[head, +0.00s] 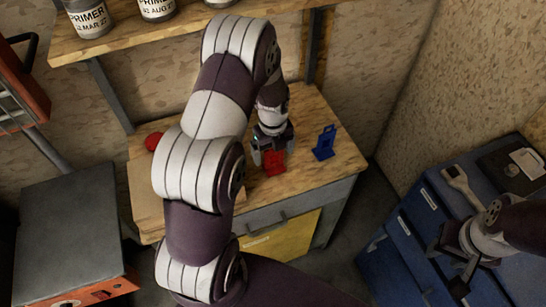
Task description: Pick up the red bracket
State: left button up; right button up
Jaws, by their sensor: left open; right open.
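The red bracket (274,162) is on the wooden top of the workbench (318,107). My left gripper (270,150) is open and right at the bracket, on its upper side in the head view. The gripper and the bracket overlap in the picture, and I cannot tell whether the fingers touch it or lie around it. My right gripper (455,268) is open and empty, at the lower right in front of the blue drawer cabinet, away from the bracket.
A blue bracket (324,143) stands on the bench right of the red one. A red round object (153,141) lies at the bench's left. Primer cans (89,18) stand on a shelf above. A wrench (460,184) lies on the blue cabinet (405,238). A dark machine (70,240) stands left.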

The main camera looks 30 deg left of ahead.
pick_arm(q)
jog(key=shift+w+d+f, duration=0.15)
jog(key=shift+w+f, duration=0.15)
jog(key=shift+f, duration=0.3)
jog(key=shift+s+r, duration=0.1)
jog(key=shift+s, duration=0.1)
jog(key=c, duration=1.3)
jog(key=shift+w, duration=0.1)
jog(key=shift+c, duration=0.3)
